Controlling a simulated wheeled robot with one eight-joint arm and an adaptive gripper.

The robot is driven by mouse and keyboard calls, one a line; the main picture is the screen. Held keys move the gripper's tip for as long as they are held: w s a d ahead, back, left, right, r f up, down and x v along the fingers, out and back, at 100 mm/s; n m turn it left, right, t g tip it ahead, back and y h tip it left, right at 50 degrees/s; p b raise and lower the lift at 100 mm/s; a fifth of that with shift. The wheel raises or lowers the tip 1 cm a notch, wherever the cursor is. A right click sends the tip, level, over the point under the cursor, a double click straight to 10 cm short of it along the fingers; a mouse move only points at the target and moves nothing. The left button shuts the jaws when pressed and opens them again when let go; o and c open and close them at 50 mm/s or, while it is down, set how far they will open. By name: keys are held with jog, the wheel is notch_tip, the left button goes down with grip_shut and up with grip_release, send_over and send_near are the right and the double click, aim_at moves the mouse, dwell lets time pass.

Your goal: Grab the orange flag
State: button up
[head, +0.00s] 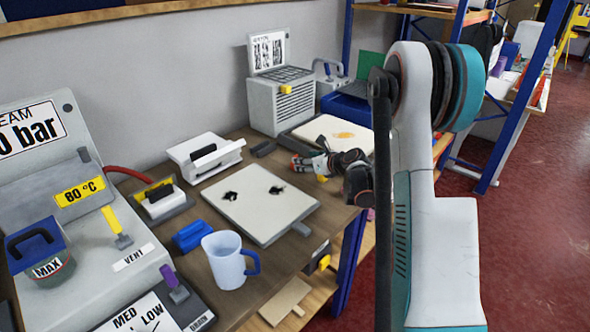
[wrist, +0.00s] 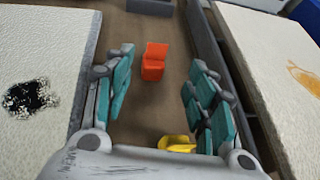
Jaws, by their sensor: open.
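The orange flag (wrist: 154,60) is a small block-like piece with a narrower top, lying between two pale boards in the wrist view. In the wrist view my gripper (wrist: 163,66) is open. Its teal-padded fingers stand to the left and right of the flag with clear gaps. The flag appears toward the fingertips, and nothing is held. I cannot tell the height gap.
A yellow piece (wrist: 177,144) lies nearer the palm. A pale board with black patches (head: 250,190) is at left; another with an orange patch (wrist: 265,50) is at right. A grey bar edges the gap. A jug (head: 227,262) and blue block (head: 193,236) stand nearer.

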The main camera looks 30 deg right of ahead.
jog(key=w+f+b, duration=0.1)
jog(key=w, duration=0.1)
jog(key=w+a+f+b, duration=0.1)
jog(key=w+f, duration=0.1)
jog(key=shift+a+f+b, duration=0.1)
jog(key=shift+a+b, duration=0.1)
jog(key=shift+b, duration=0.1)
jog(key=shift+w+f, duration=0.1)
jog(key=shift+w, duration=0.2)
jog(key=c, duration=1.2)
